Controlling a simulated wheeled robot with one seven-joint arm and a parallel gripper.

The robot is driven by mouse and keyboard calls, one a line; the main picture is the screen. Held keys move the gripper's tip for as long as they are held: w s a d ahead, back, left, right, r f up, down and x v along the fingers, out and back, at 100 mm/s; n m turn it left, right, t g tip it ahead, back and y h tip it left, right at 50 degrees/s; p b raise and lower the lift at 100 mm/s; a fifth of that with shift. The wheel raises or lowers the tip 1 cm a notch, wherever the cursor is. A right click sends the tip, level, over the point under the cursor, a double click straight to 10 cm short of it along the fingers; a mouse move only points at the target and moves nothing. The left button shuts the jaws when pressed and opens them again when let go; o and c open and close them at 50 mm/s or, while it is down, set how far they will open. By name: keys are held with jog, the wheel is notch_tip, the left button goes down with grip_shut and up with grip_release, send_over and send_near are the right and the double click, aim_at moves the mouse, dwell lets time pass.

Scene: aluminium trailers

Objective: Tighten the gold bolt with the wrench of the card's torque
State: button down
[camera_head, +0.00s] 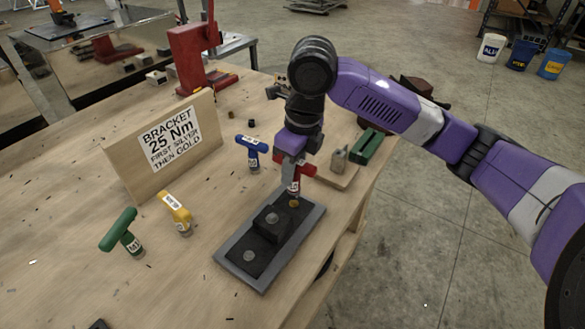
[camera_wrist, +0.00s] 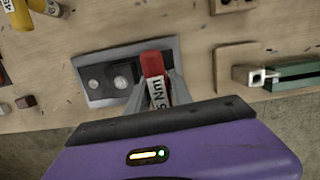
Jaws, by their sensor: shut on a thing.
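My gripper (camera_head: 295,165) is shut on a red wrench (camera_head: 306,170), held upright over the far end of the dark bracket plate (camera_head: 260,279). The red wrench also shows in the wrist view (camera_wrist: 152,64); its white label ends in "5 Nm", the first digit unclear. The gold bolt (camera_head: 294,203) shows right under the wrench's lower end; I cannot tell if they touch. A silver bolt (camera_head: 272,218) sits on the raised block, and another round silver head (camera_head: 248,256) is nearer. The card (camera_head: 170,139) reads "BRACKET 25 Nm FIRST SILVER THEN GOLD".
A blue wrench (camera_head: 253,151), a yellow wrench (camera_head: 177,213) and a green wrench (camera_head: 123,232) stand on the wooden table. A wooden block with a metal piece (camera_head: 338,160) and a green block (camera_head: 367,146) lie right of my gripper. A red press (camera_head: 195,58) stands behind.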

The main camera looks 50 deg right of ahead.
jog(key=shift+f+b, duration=1.35)
jog(key=shift+f, duration=0.15)
jog(key=shift+r, duration=0.15)
jog(key=m+p, duration=0.1)
jog(key=m, duration=0.2)
jog(key=shift+h, duration=0.3)
jog(key=m+p, duration=0.1)
jog(key=m, duration=0.4)
jog(key=shift+r+h, duration=0.1)
jog(key=shift+h, duration=0.2)
jog(key=m+p, duration=0.3)
jog(key=shift+s+d+r+m+g+p, duration=0.1)
jog(key=shift+d+r+m+g+p, duration=0.05)
jog(key=shift+r+m+g+p, duration=0.2)
jog(key=m+p, duration=0.3)
jog(key=m+g+p, duration=0.1)
jog(key=m+p, duration=0.2)
jog(key=shift+s+f+h, duration=0.1)
jog(key=shift+h, duration=0.2)
jog(key=m, duration=0.1)
jog(key=m+p, duration=0.2)
jog(key=shift+f+g, duration=0.25)
jog(key=shift+f+m+p, duration=0.2)
jog(key=shift+m+p, duration=0.2)
jog(key=shift+m, duration=0.15)
